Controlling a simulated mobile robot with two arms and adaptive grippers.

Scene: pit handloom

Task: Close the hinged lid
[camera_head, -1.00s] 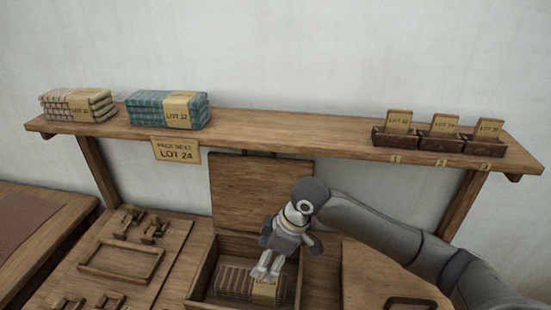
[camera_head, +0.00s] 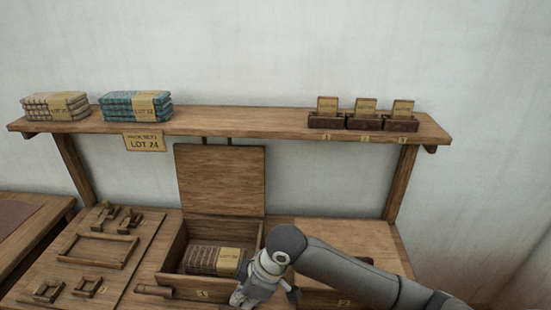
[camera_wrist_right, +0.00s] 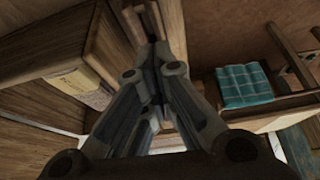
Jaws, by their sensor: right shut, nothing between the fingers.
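The hinged lid (camera_head: 220,180) stands upright at the back of the wooden box (camera_head: 168,247), so the box is open. A brown bundle with a tan label (camera_head: 205,260) lies inside. My right gripper (camera_head: 240,298) is low at the box's front right corner, in front of the box and away from the lid. Its fingertips are hard to make out in the head view. In the right wrist view its fingers (camera_wrist_right: 158,50) converge with nothing between them. My left gripper is in neither view.
A shelf (camera_head: 240,124) runs behind the box, holding a pale bundle (camera_head: 55,106), a teal bundle (camera_head: 136,106) and three small card trays (camera_head: 363,122). A board with wooden fittings (camera_head: 98,250) lies left of the box.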

